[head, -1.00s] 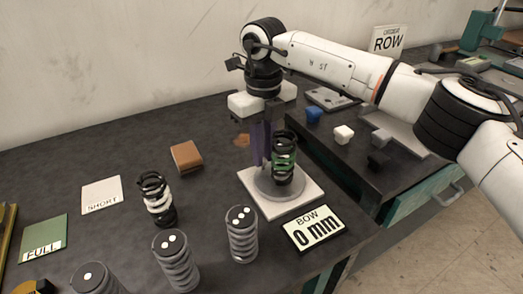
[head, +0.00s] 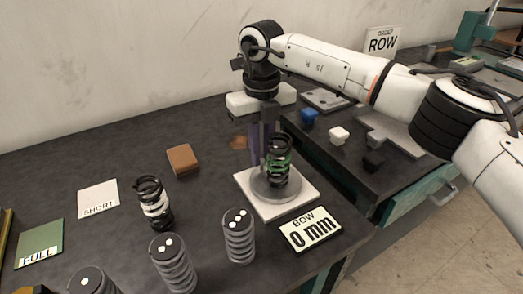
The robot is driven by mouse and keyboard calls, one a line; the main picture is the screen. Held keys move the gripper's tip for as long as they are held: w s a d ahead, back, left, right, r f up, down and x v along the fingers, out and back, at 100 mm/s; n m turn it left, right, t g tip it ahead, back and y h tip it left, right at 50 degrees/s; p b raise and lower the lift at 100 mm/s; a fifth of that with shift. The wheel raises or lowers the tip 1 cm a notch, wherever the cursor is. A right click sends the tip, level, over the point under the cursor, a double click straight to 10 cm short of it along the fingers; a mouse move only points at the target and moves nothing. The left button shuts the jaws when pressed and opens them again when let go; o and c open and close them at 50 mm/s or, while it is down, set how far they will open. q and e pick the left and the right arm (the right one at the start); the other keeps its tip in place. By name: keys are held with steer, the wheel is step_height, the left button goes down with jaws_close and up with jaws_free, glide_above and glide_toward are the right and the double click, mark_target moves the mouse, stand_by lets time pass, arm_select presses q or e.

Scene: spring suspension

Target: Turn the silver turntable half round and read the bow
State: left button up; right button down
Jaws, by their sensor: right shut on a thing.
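The silver turntable (head: 258,190) sits on a white square base plate (head: 298,205) near the table's right side. A dark coil spring (head: 279,172) with green on its upper part stands upright on it. The display card (head: 311,230) in front reads "BOW 0 mm". My right gripper (head: 260,155) points down at the turntable's back-left edge, behind the spring. My left gripper is not in view.
A black-and-white spring (head: 153,203) and several grey coil springs (head: 239,236) stand left and in front. "SHORT" (head: 98,196) and "FULL" (head: 40,243) cards lie at left. A brown block (head: 183,159) lies behind. A right-hand bench (head: 385,190) holds small blocks.

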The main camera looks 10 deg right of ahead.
steer(key=c, duration=1.7)
jaws_free()
step_height(320, 180, up, 10)
steer(key=shift+r, duration=0.15)
